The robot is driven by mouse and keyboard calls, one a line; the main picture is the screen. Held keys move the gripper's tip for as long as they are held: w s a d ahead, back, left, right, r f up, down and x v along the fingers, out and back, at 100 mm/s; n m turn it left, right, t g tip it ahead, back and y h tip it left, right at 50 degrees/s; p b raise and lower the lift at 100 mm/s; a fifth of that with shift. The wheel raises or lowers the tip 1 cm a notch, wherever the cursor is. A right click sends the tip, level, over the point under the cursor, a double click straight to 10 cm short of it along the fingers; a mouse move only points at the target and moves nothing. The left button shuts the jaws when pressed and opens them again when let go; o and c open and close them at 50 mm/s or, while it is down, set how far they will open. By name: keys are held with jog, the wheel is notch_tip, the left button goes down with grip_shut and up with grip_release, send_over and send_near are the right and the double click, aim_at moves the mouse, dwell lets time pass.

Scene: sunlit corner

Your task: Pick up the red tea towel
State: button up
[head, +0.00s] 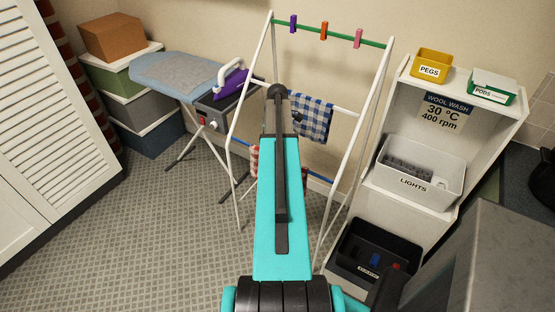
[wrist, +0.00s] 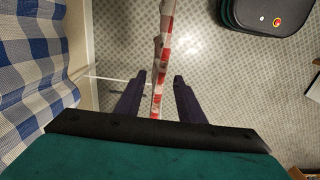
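The red tea towel, a red-and-white check, shows edge-on in the wrist view (wrist: 163,45) as a narrow hanging strip. My gripper (wrist: 159,75) is open, one dark finger on each side of the towel's strip, with a gap on both sides. In the head view my arm hides the gripper. A blue-and-white checked towel (head: 312,117) hangs on a higher rail; it fills the left of the wrist view (wrist: 35,60).
The white drying rack (head: 376,85) stands around my arm's reach, with pegs on its green top bar. An ironing board (head: 165,70) with a purple iron (head: 231,84) is to the left. White shelves (head: 400,205) with bins stand close right. Floor at left is clear.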

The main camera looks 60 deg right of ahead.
jog(key=shift+f+b, duration=1.1)
jog(key=shift+f, duration=1.5)
jog(key=shift+c, duration=0.3)
grip_shut()
jog(key=shift+r+p, duration=1.9)
jog(key=shift+r, duration=1.65)
jog(key=a+r+p, duration=0.3)
jog(key=r+p, duration=0.1)
jog(key=r, duration=0.4)
